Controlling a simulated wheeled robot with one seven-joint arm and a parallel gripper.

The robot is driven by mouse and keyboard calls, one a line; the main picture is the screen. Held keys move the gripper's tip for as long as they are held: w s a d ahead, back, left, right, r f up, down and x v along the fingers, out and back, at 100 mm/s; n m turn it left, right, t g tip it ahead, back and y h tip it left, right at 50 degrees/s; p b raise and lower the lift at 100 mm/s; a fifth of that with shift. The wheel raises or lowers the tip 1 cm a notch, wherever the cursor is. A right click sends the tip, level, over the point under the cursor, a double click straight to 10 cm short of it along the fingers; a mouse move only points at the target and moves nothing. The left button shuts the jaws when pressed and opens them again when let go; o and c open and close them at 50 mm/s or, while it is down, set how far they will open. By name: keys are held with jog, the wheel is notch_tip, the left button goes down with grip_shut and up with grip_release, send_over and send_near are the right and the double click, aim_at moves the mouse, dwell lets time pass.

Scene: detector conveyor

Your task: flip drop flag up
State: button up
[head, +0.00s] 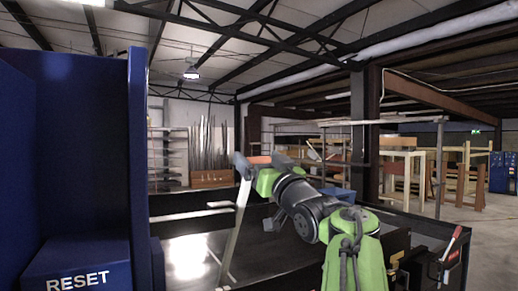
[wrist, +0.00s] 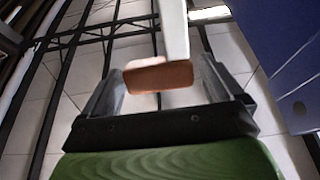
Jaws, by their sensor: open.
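The drop flag shows as a pale grey bar (head: 236,228) with an orange-red end piece (head: 260,160) in the head view. The bar stands steeply, tilted slightly, with its orange end at the top. In the wrist view the orange piece (wrist: 158,77) lies between my gripper's fingers (wrist: 165,88), and the pale bar (wrist: 175,30) runs away from it. My gripper (head: 262,164) is open around the orange piece, with a visible gap on both sides. The bar's lower end is not clearly seen.
A blue cabinet with a RESET block (head: 78,268) fills the left side. A dark conveyor surface (head: 188,258) lies below my arm. A red-handled lever (head: 454,242) stands at the right. Shelving and wooden frames (head: 405,175) are far behind.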

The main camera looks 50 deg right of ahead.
jog(key=shift+w+d+r, duration=0.15)
jog(key=shift+w, duration=0.25)
jog(key=shift+s, duration=0.1)
jog(key=shift+c, duration=0.2)
